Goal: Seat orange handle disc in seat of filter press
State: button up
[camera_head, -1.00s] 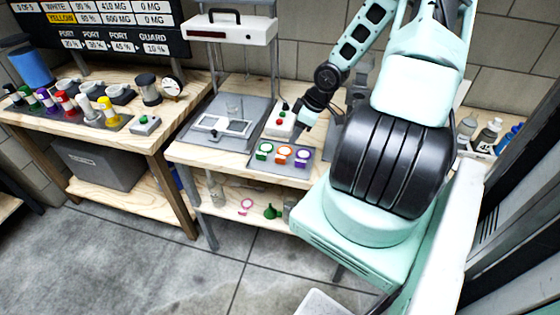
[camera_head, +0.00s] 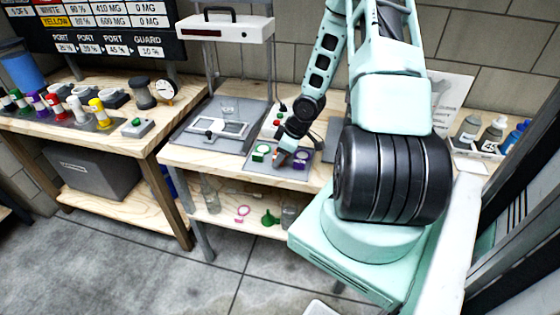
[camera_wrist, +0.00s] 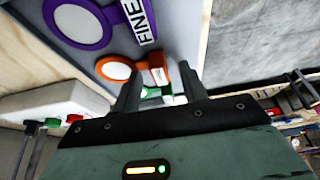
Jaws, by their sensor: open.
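The orange handle disc (camera_wrist: 103,62) lies on a grey tray, with a white round face and a handle pointing right in the wrist view. My gripper (camera_wrist: 160,82) is open over this disc. Its handle shows near and between the two fingertips; I cannot tell whether they touch it. In the head view my gripper (camera_head: 280,154) is low over the tray and hides most of the orange disc. The press (camera_head: 225,33), with a white head on posts, stands left of the tray. Its grey base (camera_head: 195,128) carries a white-framed plate (camera_head: 222,129); its seat is not clear.
The green disc (camera_head: 260,152) and purple disc (camera_head: 300,158) flank the orange one closely; the purple disc (camera_wrist: 75,22) also shows in the wrist view. A white button box (camera_wrist: 62,104) is close to my gripper. Bottles (camera_head: 492,133) stand at the right.

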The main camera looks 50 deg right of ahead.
jog(key=shift+f, duration=0.1)
grip_shut()
